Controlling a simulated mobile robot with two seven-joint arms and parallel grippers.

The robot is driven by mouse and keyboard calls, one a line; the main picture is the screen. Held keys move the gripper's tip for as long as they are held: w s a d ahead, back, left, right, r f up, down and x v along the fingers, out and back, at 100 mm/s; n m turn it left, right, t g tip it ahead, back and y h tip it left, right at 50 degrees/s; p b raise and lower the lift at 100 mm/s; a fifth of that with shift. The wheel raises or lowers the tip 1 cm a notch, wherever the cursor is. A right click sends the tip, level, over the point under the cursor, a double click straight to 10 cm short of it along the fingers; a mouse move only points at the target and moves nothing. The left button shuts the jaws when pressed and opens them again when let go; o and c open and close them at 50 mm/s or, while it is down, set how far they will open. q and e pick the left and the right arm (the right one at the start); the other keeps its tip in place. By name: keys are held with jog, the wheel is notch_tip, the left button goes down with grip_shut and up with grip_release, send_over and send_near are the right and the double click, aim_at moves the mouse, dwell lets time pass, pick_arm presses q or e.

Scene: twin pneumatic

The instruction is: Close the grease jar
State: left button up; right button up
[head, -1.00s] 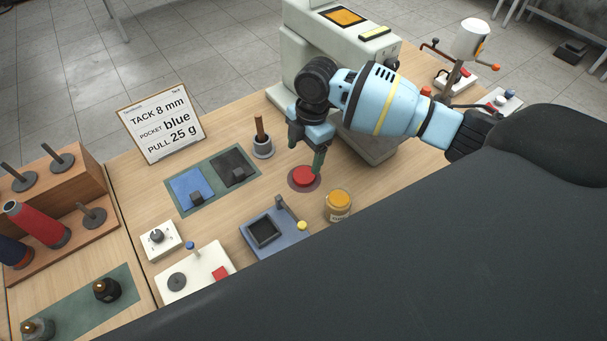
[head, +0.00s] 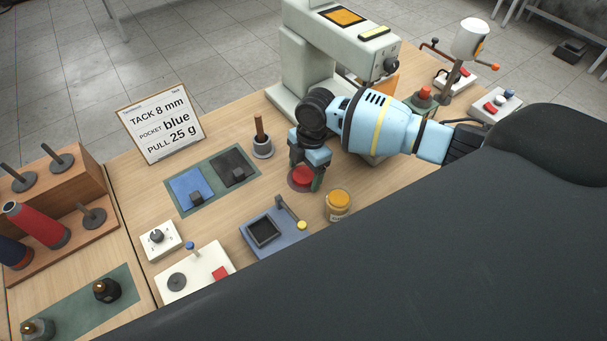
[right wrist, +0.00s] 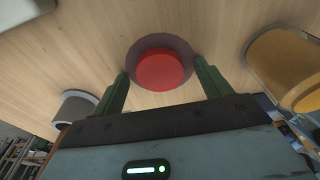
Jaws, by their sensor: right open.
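The grease jar (head: 338,205) is a small glass jar with yellow-orange contents and no lid on it. It stands upright on the table and shows at the right edge of the right wrist view (right wrist: 285,65). A red round lid (head: 301,175) lies on a dark round pad (head: 291,184) left of the jar. My right gripper (head: 305,176) is open, pointing down at the lid. In the right wrist view the green fingers stand on either side of the red lid (right wrist: 160,71), with visible gaps. My left gripper is not in view.
A cup with a wooden-handled brush (head: 262,148) stands behind the lid. A blue-grey tray fixture (head: 263,233) is in front. A large pale machine (head: 305,65) stands behind my arm. Blue and black pads (head: 190,187) lie to the left. Bare tabletop surrounds the jar.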

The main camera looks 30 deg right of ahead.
aim_at(305, 174)
jog(key=c, duration=1)
jog(key=shift+c, duration=0.2)
jog(key=shift+r, duration=0.1)
notch_tip(305, 174, up, 10)
